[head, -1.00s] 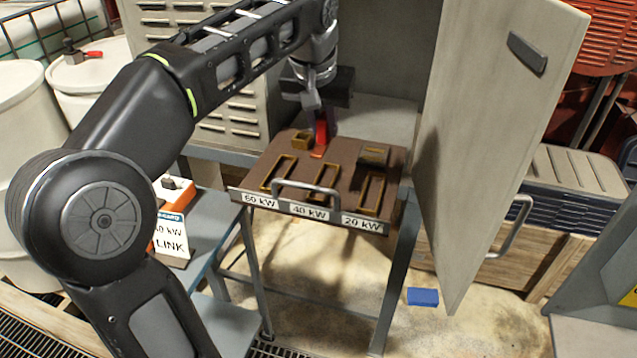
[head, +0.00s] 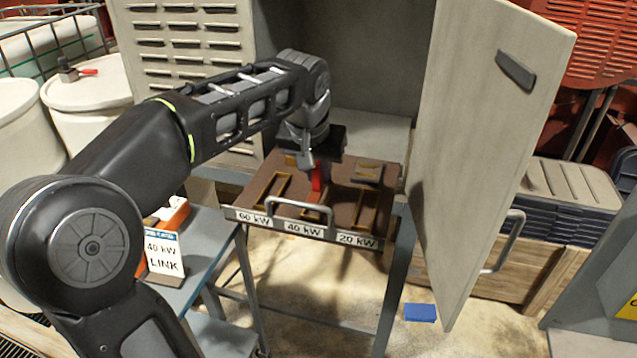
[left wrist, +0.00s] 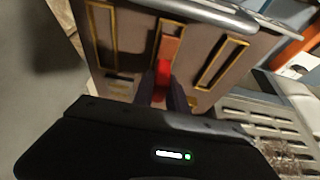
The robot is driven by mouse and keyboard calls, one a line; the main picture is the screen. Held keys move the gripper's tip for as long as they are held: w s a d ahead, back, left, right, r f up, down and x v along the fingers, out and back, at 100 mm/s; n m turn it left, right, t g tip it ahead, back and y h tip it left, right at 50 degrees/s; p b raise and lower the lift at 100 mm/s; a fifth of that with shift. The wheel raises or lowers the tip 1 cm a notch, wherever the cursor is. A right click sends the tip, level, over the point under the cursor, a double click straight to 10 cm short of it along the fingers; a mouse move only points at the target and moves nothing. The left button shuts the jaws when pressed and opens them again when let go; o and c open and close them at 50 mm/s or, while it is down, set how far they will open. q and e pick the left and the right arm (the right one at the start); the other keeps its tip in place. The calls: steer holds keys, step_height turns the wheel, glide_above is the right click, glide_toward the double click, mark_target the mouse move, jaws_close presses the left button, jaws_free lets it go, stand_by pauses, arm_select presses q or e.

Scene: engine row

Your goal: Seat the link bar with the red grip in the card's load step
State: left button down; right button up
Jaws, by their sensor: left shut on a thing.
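The drawer panel (head: 285,170) is brown with three gold-edged slots labelled 60 kW, 40 kW and 20 kW. The card (head: 163,252) reads "40 kW LINK". My left gripper (head: 317,168) is shut on the red grip (head: 317,183) of the link bar, at the middle 40 kW slot (head: 313,213). In the left wrist view the fingers (left wrist: 164,92) pinch the red grip (left wrist: 163,75), and an orange-brown length (left wrist: 171,47) shows beyond it, in line with the middle slot. I cannot tell whether the bar is down in the slot. My right gripper is out of view.
A drawer handle (head: 300,204) runs along the panel's front. The open cabinet door (head: 490,150) stands close on the right. A blue side table (head: 205,250) with the card is at the left. A blue block (head: 420,312) lies on the floor.

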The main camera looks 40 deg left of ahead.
mark_target(319, 184)
arm_select(q)
steer(key=shift+f, duration=1.45)
steer(key=shift+f, duration=0.2)
steer(key=c, duration=1.3)
jaws_free()
steer(key=shift+r, duration=0.1)
steer(key=shift+r, duration=0.2)
steer(key=v, duration=1.1)
steer(key=shift+s+d+r, duration=0.1)
steer(key=shift+s+r, duration=0.05)
steer(key=shift+r, duration=0.25)
